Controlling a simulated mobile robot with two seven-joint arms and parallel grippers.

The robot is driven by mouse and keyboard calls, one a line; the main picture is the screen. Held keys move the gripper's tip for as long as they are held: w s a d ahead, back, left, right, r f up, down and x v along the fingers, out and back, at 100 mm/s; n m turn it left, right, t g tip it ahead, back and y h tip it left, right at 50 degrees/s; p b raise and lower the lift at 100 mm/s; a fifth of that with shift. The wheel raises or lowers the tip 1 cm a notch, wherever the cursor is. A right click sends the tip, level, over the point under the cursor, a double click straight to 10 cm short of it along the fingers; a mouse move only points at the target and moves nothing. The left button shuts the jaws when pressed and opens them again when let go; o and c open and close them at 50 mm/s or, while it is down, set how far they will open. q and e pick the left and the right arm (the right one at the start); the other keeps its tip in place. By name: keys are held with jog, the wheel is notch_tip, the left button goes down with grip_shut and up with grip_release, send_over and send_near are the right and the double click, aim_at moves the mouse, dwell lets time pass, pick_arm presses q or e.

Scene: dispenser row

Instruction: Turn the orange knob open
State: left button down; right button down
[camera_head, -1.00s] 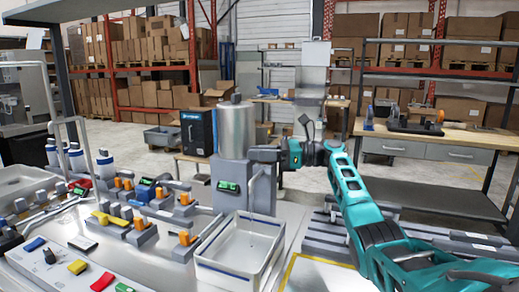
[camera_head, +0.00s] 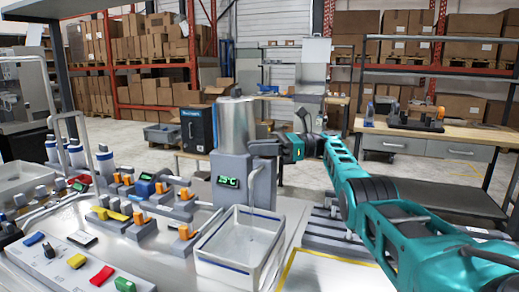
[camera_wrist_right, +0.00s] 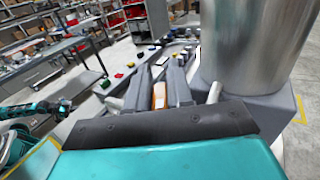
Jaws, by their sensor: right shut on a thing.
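The metal dispenser tank (camera_head: 236,127) stands on a grey block with a green-lit display (camera_head: 228,181). A grey spout (camera_head: 253,187) comes down from it over a white tray (camera_head: 205,245). My right gripper (camera_head: 262,149) reaches in from the right, beside the tank's lower part. In the right wrist view the orange knob (camera_wrist_right: 158,96) shows between the two grey fingers (camera_wrist_right: 160,88), which are shut on it. In the head view the gripper hides this knob.
Left of the dispenser, several small valves with orange handles (camera_head: 184,232) stand on the counter. A control panel with coloured buttons (camera_head: 103,275) is at the front left. A workbench (camera_head: 440,135) stands at the back right.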

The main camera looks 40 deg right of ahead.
jog(key=shift+f, duration=0.1)
jog(key=c, duration=1.1)
grip_release()
notch_tip(320, 180, up, 6)
jog(key=p, duration=0.5)
jog(key=shift+r+p, duration=0.25)
jog(key=shift+p, duration=0.1)
notch_tip(320, 180, up, 14)
jog(key=shift+f+b, duration=0.25)
jog(key=shift+b, duration=0.1)
jog(key=shift+o, duration=0.2)
jog(key=shift+s, duration=0.1)
